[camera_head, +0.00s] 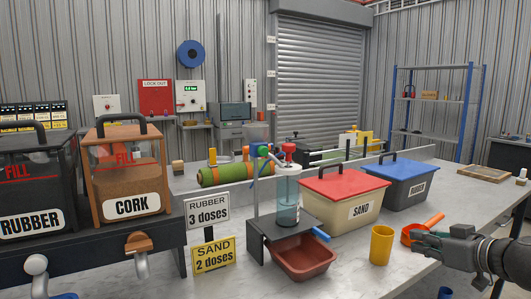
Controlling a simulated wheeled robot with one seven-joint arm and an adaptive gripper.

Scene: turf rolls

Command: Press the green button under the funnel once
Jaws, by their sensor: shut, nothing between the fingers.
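I cannot make out a green button or a clear funnel shape. The nearest candidate is a clear cylinder (287,202) with a red cap, upright on a dark metal stand (270,226) with a blue lever (321,235). A red-brown tray (305,258) sits under and in front of the stand. My gripper (414,241) is at the lower right, shut and empty, pointing left. It is beside an orange scoop (431,224) and right of a yellow cup (381,245), apart from the stand. The gripper partly hides the scoop.
A sand bin (335,210) with a red lid and a grey bin (395,190) with a blue lid stand behind. Cork (125,184) and rubber (32,205) hoppers stand left. A green turf roll (222,175) lies behind the signs. The front middle tabletop is clear.

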